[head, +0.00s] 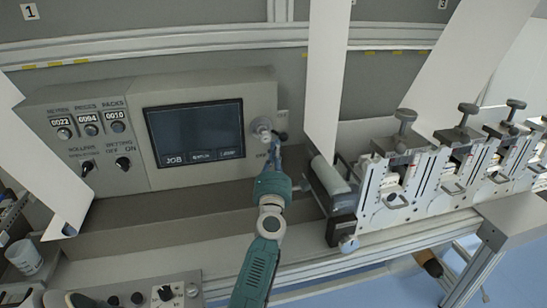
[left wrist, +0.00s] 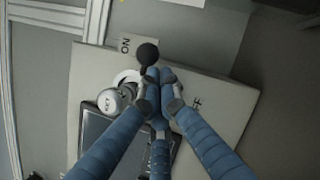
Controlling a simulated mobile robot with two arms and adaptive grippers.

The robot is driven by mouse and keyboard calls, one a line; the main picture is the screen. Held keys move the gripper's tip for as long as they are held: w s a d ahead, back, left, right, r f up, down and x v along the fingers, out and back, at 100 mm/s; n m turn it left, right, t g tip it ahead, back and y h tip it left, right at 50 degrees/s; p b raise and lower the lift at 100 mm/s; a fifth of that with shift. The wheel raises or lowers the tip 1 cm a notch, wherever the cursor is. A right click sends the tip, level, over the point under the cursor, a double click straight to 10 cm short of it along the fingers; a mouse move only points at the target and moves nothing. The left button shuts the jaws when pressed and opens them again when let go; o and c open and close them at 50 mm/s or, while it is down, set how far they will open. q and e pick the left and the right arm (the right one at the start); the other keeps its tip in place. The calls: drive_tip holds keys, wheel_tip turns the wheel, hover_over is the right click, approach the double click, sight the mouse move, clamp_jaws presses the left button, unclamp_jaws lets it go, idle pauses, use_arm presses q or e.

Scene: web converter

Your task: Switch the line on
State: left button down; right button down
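The grey control panel (head: 205,90) has a dark screen (head: 195,132) and, at its right end, a lever switch with a black ball (head: 282,136). In the left wrist view the black ball (left wrist: 147,53) stands beside a white round base, between the ON label (left wrist: 125,45) and the OFF label (left wrist: 195,103). My left gripper (head: 274,152) is at this switch. Its fingertips (left wrist: 160,88) are drawn together close against the ball; they hide the lever's stem, and I cannot tell if they hold it. My right gripper is out of view.
A pale round knob (head: 262,128) sits just left of the lever. A white web strip (head: 327,75) hangs right of the panel, and a roller unit (head: 335,190) with several clamp stations stands beyond it. A grey ledge (head: 150,215) runs below the panel.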

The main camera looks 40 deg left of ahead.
use_arm(q)
drive_tip(key=n+b, duration=0.1)
drive_tip(key=n+y+b, duration=0.1)
drive_tip(key=w+r+n+y+b, duration=0.1)
drive_tip(key=b, duration=0.1)
drive_tip(key=shift+d+n, duration=0.4)
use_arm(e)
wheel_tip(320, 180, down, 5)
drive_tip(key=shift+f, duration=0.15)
use_arm(q)
drive_tip(key=shift+f, duration=0.15)
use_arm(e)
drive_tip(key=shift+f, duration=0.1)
